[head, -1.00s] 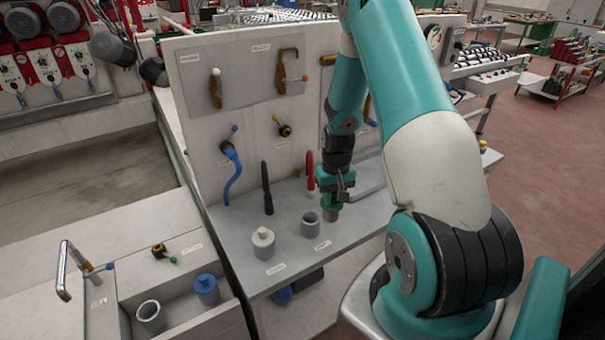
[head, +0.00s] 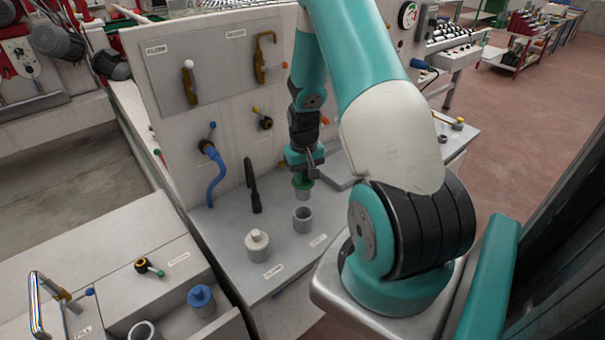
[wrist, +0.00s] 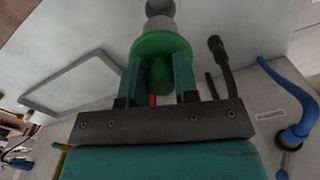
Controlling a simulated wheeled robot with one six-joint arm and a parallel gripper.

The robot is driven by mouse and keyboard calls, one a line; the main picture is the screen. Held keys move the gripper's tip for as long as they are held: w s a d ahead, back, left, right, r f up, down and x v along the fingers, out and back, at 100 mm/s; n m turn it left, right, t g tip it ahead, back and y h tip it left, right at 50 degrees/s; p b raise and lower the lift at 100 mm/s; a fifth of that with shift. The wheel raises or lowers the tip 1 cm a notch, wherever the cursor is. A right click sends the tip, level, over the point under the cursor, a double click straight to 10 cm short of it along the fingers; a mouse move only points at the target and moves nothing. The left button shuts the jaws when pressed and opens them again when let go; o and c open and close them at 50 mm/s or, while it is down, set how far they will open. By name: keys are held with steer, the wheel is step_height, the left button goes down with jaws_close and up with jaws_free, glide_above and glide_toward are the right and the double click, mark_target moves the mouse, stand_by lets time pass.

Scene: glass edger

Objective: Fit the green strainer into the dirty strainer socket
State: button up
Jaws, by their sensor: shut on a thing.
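My gripper (head: 303,174) is shut on the green strainer (head: 303,185), which has a green flange and a pale grey lower body. The green strainer also shows between the fingers in the wrist view (wrist: 163,46). It is held roughly upright, just above an open grey socket (head: 303,220) on the grey bench, and appears apart from it. In the wrist view a grey round shape, likely the socket (wrist: 158,7), shows beyond the strainer's tip, partly cut off. The label beside the socket is too small to read.
A white strainer (head: 257,243) fills another spot at the left. A blue strainer (head: 201,298) and an open cup (head: 144,331) stand in the lower tray. A blue hose (head: 215,178) and black handle (head: 253,190) rise near the back panel (head: 180,135).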

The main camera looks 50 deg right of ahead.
steer(key=shift+f+b, duration=2.35)
steer(key=shift+f, duration=0.65)
steer(key=shift+f+b, duration=2.6)
steer(key=shift+f, duration=0.7)
steer(key=o, duration=1.1)
steer(key=shift+c, duration=0.2)
step_height(320, 180, up, 18)
steer(key=b, duration=0.3)
steer(key=shift+f, duration=0.2)
